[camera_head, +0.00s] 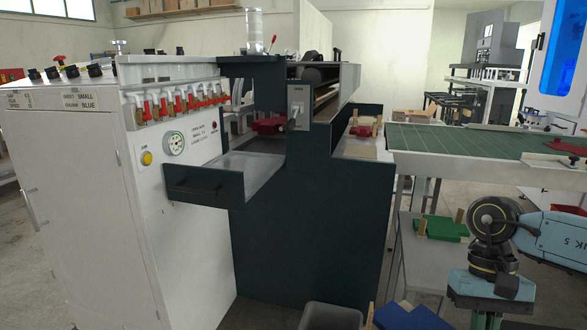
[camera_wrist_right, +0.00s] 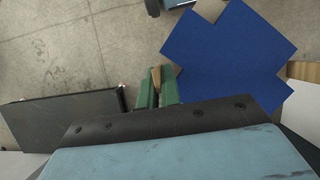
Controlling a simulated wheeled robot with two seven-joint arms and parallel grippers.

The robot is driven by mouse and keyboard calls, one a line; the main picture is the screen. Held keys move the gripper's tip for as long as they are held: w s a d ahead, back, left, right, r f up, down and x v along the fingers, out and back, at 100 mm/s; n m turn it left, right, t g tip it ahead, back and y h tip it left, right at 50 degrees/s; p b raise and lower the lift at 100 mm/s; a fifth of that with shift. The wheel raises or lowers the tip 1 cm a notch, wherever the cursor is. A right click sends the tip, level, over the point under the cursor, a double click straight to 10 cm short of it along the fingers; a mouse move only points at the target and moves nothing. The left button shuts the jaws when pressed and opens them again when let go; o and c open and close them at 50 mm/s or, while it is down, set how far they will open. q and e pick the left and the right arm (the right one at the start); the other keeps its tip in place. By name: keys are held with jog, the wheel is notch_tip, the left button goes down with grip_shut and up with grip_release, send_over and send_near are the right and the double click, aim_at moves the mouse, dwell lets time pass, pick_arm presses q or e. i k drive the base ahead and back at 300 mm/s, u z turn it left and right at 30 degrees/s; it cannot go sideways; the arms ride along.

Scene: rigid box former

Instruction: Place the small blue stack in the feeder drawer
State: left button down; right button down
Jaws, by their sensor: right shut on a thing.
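The small blue stack (camera_head: 410,317) is at the bottom edge of the head view, partly cut off, with a tan wooden piece at its left. In the right wrist view the stack (camera_wrist_right: 228,58) is a notched, cross-like blue sheet. My right gripper (camera_wrist_right: 158,88) has green fingers shut at the stack's left edge, with a tan wooden piece between them. Its fingers are outside the head view. The feeder drawer (camera_head: 203,187) is pulled out of the dark teal machine; its visible metal floor looks empty. My left gripper is not in view.
A white control cabinet (camera_head: 75,180) with valves stands left of the drawer. A green stack (camera_head: 440,229) lies on a low shelf at right, below a green-topped table (camera_head: 450,140). A grey bin (camera_head: 333,316) stands at the bottom. Red pieces (camera_head: 268,126) sit inside the machine.

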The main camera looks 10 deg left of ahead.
aim_at(240, 169)
jog(key=i, duration=0.55)
jog(key=u, duration=1.55)
